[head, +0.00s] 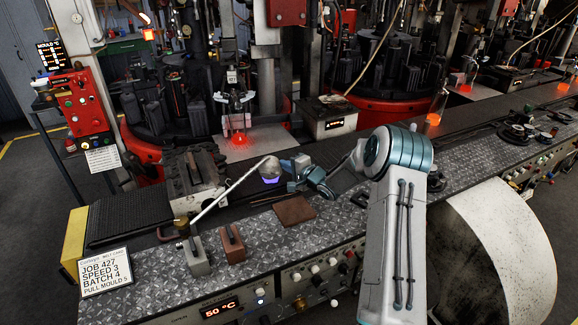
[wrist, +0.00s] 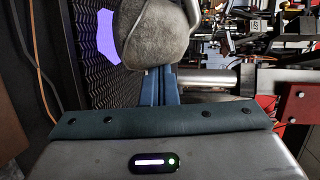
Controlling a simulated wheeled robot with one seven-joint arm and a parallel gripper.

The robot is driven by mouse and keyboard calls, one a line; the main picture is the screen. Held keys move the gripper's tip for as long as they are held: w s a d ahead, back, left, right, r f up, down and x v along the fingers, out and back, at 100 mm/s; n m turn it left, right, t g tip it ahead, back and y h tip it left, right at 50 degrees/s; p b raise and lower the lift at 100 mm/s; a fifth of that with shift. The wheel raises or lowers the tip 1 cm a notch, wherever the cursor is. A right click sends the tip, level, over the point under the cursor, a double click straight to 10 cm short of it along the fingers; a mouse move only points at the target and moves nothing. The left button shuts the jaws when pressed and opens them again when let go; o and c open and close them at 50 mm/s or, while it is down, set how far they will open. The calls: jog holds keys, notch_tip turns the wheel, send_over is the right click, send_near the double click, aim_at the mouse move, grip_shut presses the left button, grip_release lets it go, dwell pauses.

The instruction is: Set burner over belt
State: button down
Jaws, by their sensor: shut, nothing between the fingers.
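The burner (head: 270,168) is a rounded grey head on a long pale rod (head: 230,192). The rod rises to the right from a brass pivot (head: 181,226) on the near counter. A violet glow shows under the head. In the head view the head appears above the dark conveyor belt (head: 128,215). In the wrist view the burner (wrist: 155,38) is a rough grey lump, with the glow beside it against the belt's black mesh (wrist: 88,80). My gripper (head: 292,174) is shut right beside the burner head; whether they touch is unclear. Its fingers (wrist: 160,85) show close together in the wrist view.
A glowing bottle (head: 240,137) stands on a plate behind the belt. A job card (head: 105,271) stands at left.

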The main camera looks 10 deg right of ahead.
jog(key=shift+a, duration=0.6)
jog(key=shift+s+d, duration=0.1)
jog(key=shift+d, duration=0.05)
jog(key=s+d+r, duration=0.2)
jog(key=s+d, duration=0.7)
jog(key=d, duration=0.2)
jog(key=shift+r, duration=0.25)
